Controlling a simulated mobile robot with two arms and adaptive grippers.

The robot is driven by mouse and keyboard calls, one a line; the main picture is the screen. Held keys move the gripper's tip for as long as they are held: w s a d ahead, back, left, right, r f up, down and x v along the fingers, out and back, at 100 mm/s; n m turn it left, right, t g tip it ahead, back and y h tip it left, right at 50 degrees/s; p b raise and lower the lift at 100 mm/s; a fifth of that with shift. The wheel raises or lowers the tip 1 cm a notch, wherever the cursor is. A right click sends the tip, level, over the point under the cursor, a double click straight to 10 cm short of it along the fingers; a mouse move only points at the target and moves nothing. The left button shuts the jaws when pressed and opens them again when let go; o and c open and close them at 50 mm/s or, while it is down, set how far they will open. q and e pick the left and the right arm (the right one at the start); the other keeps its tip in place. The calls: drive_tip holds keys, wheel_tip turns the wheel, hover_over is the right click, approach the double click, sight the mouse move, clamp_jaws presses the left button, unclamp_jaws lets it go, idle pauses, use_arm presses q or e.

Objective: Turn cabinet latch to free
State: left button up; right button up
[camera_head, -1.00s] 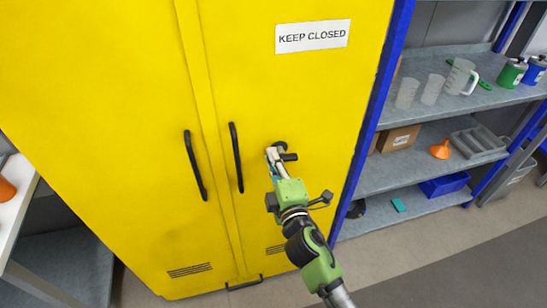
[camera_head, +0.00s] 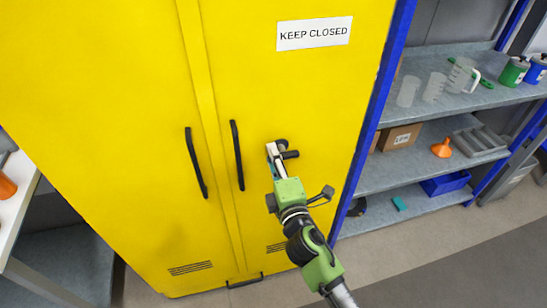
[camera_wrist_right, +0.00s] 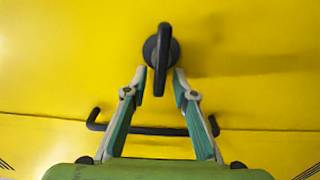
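The yellow cabinet (camera_head: 310,90) has a black latch (camera_head: 291,154) on its right door, to the right of the door handles. In the right wrist view the latch (camera_wrist_right: 161,60) is a round base with a narrow lever across it. My right gripper (camera_head: 273,152) is at the latch in the head view. In the wrist view my right gripper (camera_wrist_right: 159,82) is open, one finger on each side of the lever's near end. A gap shows on both sides; contact cannot be made out. My left gripper is out of view.
Two long black handles, the left (camera_head: 196,163) and the right (camera_head: 237,155), stand out from the doors. A blue-framed shelf (camera_head: 400,178) with beakers, bottles and boxes stands close on the right. A white table (camera_head: 18,185) edges in at the left.

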idle(0.3)
drive_tip(key=v, duration=1.2)
drive_tip(key=s+d+f+m+g+h, duration=0.1)
drive_tip(key=s+d+f+m+g, duration=0.2)
drive_tip(key=f, duration=0.9)
drive_tip(key=s+d+f+m+g+h, duration=0.1)
drive_tip(key=s+d+f+m+g, duration=0.15)
drive_tip(key=f, duration=0.95)
drive_tip(key=s+d+f+m+g+h, duration=0.1)
drive_tip(key=s+d+f+m+g, duration=0.2)
drive_tip(key=f, duration=0.9)
drive_tip(key=s+d+f+m+g+h, duration=0.1)
drive_tip(key=s+d+f+m+g, duration=0.1)
drive_tip(key=s+f, duration=0.5)
drive_tip(key=s+d+f+m+g, duration=0.3)
drive_tip(key=s+d+f+m, duration=0.2)
drive_tip(key=s, duration=0.9)
drive_tip(key=s+d+f+m+g+h, duration=0.1)
drive_tip(key=s+d+f+m+g, duration=0.1)
drive_tip(key=s+d+f+m, duration=0.2)
drive_tip(key=s+d+f, duration=0.3)
drive_tip(key=s+f, duration=0.2)
drive_tip(key=s, duration=0.2)
drive_tip(key=shift+s+f+g+h, duration=0.15)
drive_tip(key=shift+s+g+h, duration=0.1)
drive_tip(key=shift+g+h, duration=0.1)
